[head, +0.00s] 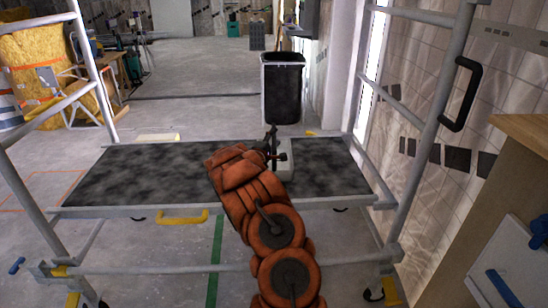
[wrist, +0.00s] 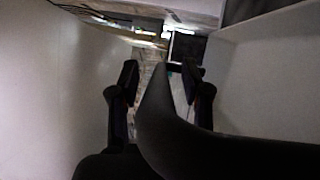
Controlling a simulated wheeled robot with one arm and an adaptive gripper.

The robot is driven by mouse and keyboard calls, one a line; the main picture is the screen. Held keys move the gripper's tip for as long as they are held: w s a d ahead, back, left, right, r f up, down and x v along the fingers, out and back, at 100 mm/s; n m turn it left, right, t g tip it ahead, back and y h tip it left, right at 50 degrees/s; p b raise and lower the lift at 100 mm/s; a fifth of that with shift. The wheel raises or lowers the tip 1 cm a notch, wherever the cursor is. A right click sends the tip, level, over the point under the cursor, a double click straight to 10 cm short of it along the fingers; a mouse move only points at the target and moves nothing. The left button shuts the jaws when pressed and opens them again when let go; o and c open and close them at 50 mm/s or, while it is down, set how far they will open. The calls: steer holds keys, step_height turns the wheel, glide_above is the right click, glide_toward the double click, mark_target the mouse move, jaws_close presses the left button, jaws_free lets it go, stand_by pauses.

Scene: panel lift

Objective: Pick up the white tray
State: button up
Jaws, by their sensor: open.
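A small pale grey-white object, which looks like the white tray (head: 287,164), sits on the dark deck of the scaffold, partly hidden behind my orange arm. My gripper (head: 272,147) is over it, at its back left side, with its dark fingers pointing away. In the wrist view my gripper (wrist: 160,80) is open, with a finger on each side. Pale surfaces fill the left and right of that view, and I cannot tell whether they are tray walls. A dark curved shape lies between and below the fingers. I cannot tell whether the fingers touch the tray.
The scaffold deck (head: 130,175) is clear to the left and right of my arm. Grey scaffold posts and rails stand at both sides. A black bin (head: 282,90) stands behind the deck. A wooden cabinet (head: 480,200) is at the right. Open concrete floor lies beyond.

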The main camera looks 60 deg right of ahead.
jaws_close()
stand_by(0.4)
stand_by(0.4)
